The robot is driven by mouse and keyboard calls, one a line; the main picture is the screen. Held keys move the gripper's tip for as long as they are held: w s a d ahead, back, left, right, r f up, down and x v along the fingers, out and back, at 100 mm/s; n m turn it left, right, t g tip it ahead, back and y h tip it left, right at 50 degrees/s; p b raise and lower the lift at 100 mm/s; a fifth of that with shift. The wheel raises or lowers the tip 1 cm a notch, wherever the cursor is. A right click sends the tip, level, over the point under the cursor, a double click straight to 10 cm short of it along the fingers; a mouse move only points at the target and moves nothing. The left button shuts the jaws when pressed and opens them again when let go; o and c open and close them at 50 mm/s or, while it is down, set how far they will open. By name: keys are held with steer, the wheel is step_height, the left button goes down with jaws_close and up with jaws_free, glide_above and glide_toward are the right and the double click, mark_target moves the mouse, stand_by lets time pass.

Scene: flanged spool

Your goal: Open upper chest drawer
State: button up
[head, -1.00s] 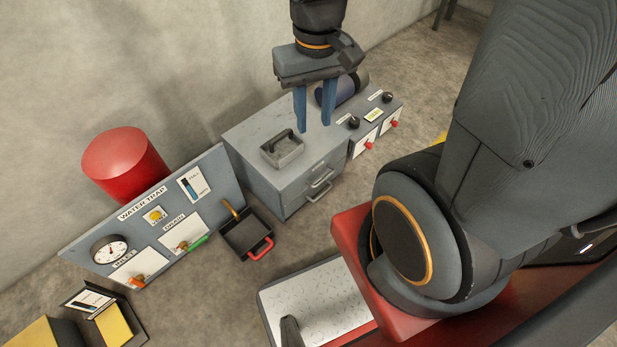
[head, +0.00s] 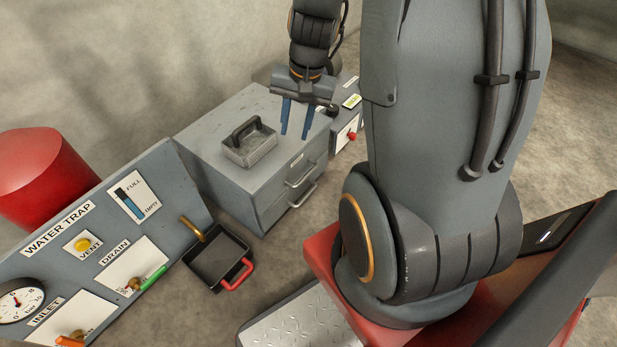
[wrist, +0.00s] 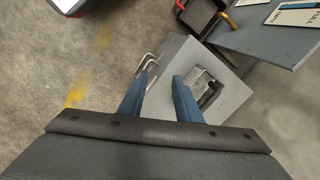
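The grey chest (head: 228,190) stands against the wall, with two drawers facing right and both look shut. The upper drawer handle (head: 301,175) is a pale metal bar, and the lower handle (head: 303,196) is just below it. In the wrist view the handles (wrist: 148,66) show near the left fingertip. My gripper (head: 294,137) is open and empty, its blue fingers pointing down. In the head view it appears over the chest top's front edge, above the handles. It does not appear to touch the chest; the exact gap cannot be told.
A grey box with a dark handle (head: 249,148) sits on the chest top. A black pan with a red handle (head: 215,260) is on the floor before the water trap panel (head: 125,225). A box with a red knob (head: 347,132) stands beyond the chest.

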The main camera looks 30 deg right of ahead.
mark_target(311, 171)
steer(key=w+d+f+m+b, duration=0.1)
steer(key=w+d+f+b, duration=0.1)
steer(key=f+b, duration=0.4)
steer(key=w+d+f+m+b, duration=0.2)
steer(key=d+f+b, duration=0.2)
steer(key=f, duration=0.9)
steer(key=w+d+f+m+b, duration=0.2)
steer(key=w+d+f+b, duration=0.1)
steer(key=f+b, duration=0.6)
steer(key=shift+d+f+t+h, duration=0.2)
steer(key=shift+f+t+h, duration=0.1)
steer(key=shift+f, duration=0.15)
steer(key=shift+c, duration=0.3)
jaws_close()
